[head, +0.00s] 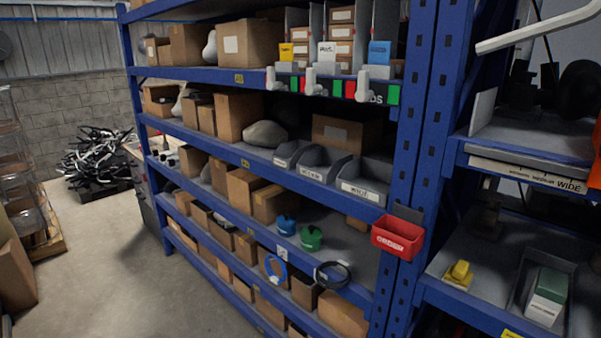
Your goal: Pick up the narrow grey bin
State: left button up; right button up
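Three grey open-front bins stand in a row on the middle shelf of the blue rack in the head view. The leftmost and smallest looks like the narrow grey bin (288,155); its front label is too small to read. A middle grey bin (324,166) stands to its right. The rightmost and largest grey bin (363,183) carries a label that seems to read WIDE. The narrow bin looks empty and upright, close beside the middle one. Neither of my grippers is in view.
A blue rack (403,140) holds cardboard boxes on several shelves. A grey stone-like lump (265,134) lies left of the bins. A red bin (398,237) hangs on the rack's post. A second rack stands at right.

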aim_at(287, 157)
jog(key=i+j+z, duration=0.1)
jog(key=i+j, duration=0.15)
jog(key=i, duration=0.2)
jog(key=i+j+z, duration=0.1)
jog(key=i+j, duration=0.15)
jog(key=i, duration=0.25)
jog(key=i+j+z, duration=0.1)
jog(key=i+j, duration=0.2)
jog(key=i, duration=0.15)
